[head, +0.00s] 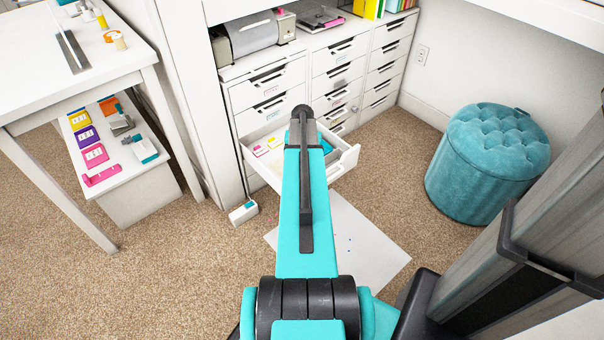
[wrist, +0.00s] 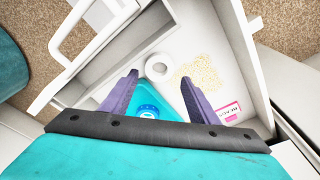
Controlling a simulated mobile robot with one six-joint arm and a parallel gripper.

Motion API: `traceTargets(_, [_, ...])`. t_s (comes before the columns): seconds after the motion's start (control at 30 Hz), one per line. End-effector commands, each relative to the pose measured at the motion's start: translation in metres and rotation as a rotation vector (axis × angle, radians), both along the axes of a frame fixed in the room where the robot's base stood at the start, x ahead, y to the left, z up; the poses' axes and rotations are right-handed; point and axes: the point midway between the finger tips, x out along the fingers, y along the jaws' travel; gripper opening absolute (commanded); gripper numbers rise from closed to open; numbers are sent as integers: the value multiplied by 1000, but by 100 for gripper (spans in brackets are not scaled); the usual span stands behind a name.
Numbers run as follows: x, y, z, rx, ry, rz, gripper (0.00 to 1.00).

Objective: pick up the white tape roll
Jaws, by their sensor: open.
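The white tape roll (wrist: 158,67) shows in the wrist view, inside an open white drawer (wrist: 218,38). I cannot tell how far above the roll the fingertips are. In the head view my arm covers the gripper and the roll; part of the open drawer (head: 346,164) shows beside the arm.
A blue item (wrist: 148,104) lies right by the roll, and a pink-and-white packet (wrist: 229,111) lies further right. The drawer walls and handle (wrist: 72,40) are close around. A teal ottoman (head: 487,160) stands right; a white table (head: 70,60) stands left.

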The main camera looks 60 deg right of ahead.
Motion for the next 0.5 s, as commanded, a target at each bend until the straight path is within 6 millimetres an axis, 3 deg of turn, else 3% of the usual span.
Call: traceTargets(0.5, [1,-1,-8,0,0,1,55])
